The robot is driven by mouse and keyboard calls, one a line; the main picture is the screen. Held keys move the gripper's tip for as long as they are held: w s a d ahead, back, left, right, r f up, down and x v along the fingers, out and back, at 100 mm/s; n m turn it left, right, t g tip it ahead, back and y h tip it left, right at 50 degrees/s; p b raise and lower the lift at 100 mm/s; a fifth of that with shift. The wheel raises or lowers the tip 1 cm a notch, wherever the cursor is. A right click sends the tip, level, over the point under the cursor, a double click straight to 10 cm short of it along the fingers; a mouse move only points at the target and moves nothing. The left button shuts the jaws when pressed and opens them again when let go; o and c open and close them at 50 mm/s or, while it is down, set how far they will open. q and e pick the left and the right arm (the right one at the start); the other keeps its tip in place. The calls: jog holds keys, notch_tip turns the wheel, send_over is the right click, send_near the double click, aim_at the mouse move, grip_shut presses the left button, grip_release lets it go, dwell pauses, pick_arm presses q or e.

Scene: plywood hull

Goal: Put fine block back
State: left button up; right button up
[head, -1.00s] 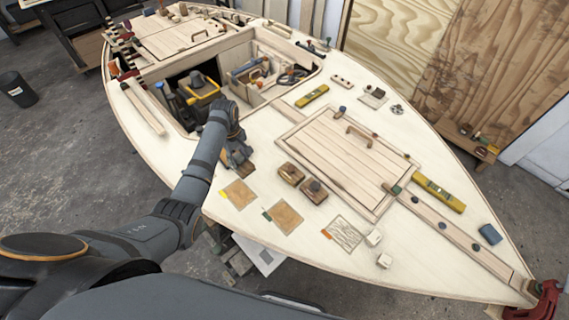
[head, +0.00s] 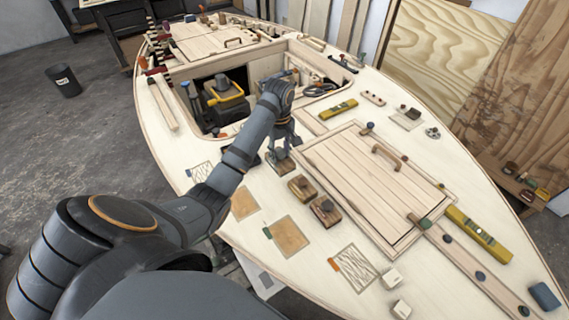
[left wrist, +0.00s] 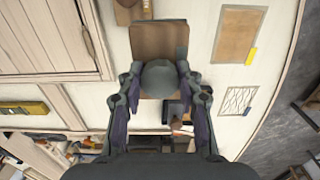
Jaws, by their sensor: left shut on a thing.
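My left gripper (head: 282,150) is shut on a brown wooden block (head: 284,166) with a round grey-green knob. In the left wrist view the fingers (left wrist: 160,92) close on both sides of the knob, and the block (left wrist: 160,42) shows beyond it. I cannot tell whether the block touches the pale deck. Two similar brown blocks (head: 301,188) (head: 325,210) with knobs stand side by side just nearer than it. A brown patch with a yellow tab (head: 243,203) and a hatched patch with a blue tab (head: 201,172) lie on the deck to the left. My right gripper is out of view.
A brown patch with a green tab (head: 290,237) and a hatched one with an orange tab (head: 355,268) lie nearer. The planked hatch (head: 365,185) is right of the blocks. Beyond the gripper is an open cockpit holding a yellow-and-black tool (head: 224,95).

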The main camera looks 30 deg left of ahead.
pick_arm(q)
jog(key=w, duration=0.1)
jog(key=w+a+f+p, duration=0.1)
jog(key=w, duration=0.1)
jog(key=shift+w+a+f, duration=0.15)
jog(key=shift+a+f, duration=0.05)
jog(key=shift+w+a+f, duration=0.4)
jog(key=shift+w+f, duration=0.3)
jog(key=shift+f, duration=0.85)
jog(key=shift+w+a+f, duration=0.35)
jog(key=shift+w+f, duration=0.4)
jog(key=shift+f, duration=0.75)
jog(key=shift+w+a+f, duration=0.4)
jog(key=shift+w+f, duration=0.3)
jog(key=shift+f, duration=0.85)
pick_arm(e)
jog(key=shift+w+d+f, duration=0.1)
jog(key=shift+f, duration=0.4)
pick_arm(q)
jog(key=shift+b, duration=0.3)
jog(key=o, duration=1.2)
jog(key=shift+f, duration=0.1)
